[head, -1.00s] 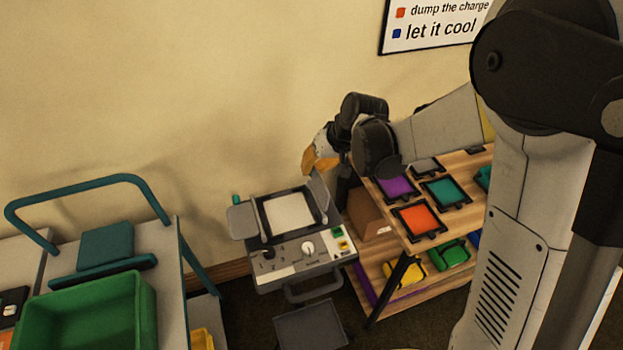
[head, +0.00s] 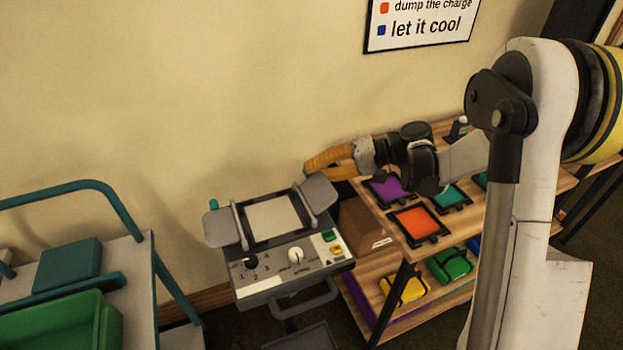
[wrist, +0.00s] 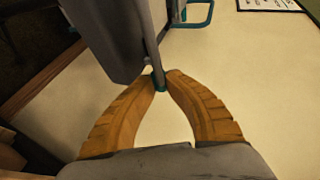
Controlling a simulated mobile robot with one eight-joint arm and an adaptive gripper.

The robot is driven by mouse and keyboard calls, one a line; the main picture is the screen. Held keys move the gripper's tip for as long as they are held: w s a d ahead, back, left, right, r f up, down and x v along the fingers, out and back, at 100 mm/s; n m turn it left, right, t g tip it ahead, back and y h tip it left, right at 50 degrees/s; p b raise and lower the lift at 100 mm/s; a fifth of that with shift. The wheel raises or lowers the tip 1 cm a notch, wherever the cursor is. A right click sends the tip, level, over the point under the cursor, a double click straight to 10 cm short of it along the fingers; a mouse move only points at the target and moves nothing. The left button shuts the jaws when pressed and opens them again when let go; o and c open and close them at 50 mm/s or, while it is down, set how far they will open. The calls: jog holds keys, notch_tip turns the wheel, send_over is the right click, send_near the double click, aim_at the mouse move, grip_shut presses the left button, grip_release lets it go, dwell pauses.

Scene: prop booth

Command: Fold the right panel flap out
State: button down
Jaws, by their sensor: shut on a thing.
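The grey panel (head: 272,221) stands on the control unit, with a pale centre plate and a flap on each side. The right panel flap (head: 320,193) is tilted outward to the right; the left flap (head: 222,227) also lies outward and has a teal tab (head: 213,204). My gripper (head: 318,172) has orange fingers and is at the flap's far edge. In the wrist view, the fingertips (wrist: 160,80) close on a small teal tab (wrist: 159,83) at the end of the grey flap (wrist: 112,38). The fingers partly hide the tab.
A wooden shelf (head: 375,259) with coloured trays stands close to the right of the unit, under my arm. A grey cart (head: 133,252) with a green bin (head: 58,322) stands at the left. The wall is behind. A sign (head: 420,25) hangs above.

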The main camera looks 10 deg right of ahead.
jog(key=shift+f+y+b, duration=0.3)
jog(key=shift+y+b, duration=0.2)
jog(key=shift+b, duration=0.1)
jog(key=c, duration=1.4)
grip_release()
jog(key=shift+a, duration=0.1)
jog(key=shift+o, duration=0.2)
